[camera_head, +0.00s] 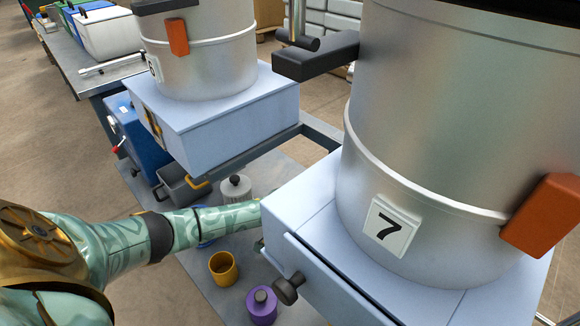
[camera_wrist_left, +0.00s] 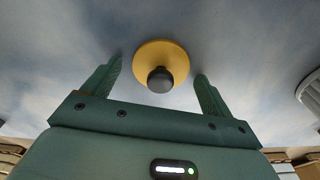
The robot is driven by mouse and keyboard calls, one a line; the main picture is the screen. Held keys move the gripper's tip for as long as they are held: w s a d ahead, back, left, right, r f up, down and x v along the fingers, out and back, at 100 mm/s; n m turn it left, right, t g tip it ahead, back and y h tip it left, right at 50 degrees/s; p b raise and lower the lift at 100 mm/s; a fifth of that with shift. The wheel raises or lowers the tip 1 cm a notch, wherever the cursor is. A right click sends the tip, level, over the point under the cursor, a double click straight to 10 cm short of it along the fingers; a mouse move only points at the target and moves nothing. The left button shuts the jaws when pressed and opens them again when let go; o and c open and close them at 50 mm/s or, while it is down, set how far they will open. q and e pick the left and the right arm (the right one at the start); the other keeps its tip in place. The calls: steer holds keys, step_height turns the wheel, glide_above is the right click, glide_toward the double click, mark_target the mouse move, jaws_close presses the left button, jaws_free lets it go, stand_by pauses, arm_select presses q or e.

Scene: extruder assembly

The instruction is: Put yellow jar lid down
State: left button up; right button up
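The yellow jar lid (camera_wrist_left: 142,60), a round disc with a dark knob (camera_wrist_left: 160,80), shows in the left wrist view against a grey surface. It lies between the two green fingers of my left gripper (camera_wrist_left: 159,70), which are spread with a gap on each side of it. In the head view my left arm reaches in from the left, and its gripper is hidden behind the housing marked 7; the lid does not show there. A yellow jar (camera_head: 224,270) stands open on the grey surface, near the arm. My right gripper is in neither view.
A purple jar (camera_head: 262,308) with a lid and a grey jar (camera_head: 236,190) stand near the yellow jar. The large housing marked 7 (camera_head: 310,232) blocks the right side. A grey bin (camera_head: 182,186) and a blue box (camera_head: 138,135) stand behind the arm.

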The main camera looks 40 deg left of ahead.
arm_select(q)
steer(key=shift+r, duration=0.35)
step_height(320, 180, up, 4)
steer(key=p, duration=0.3)
steer(key=shift+s+r, duration=0.15)
steer(key=shift+r, duration=0.05)
step_height(320, 180, up, 7)
steer(key=s+p, duration=0.1)
steer(key=p, duration=0.4)
steer(key=shift+a, duration=0.15)
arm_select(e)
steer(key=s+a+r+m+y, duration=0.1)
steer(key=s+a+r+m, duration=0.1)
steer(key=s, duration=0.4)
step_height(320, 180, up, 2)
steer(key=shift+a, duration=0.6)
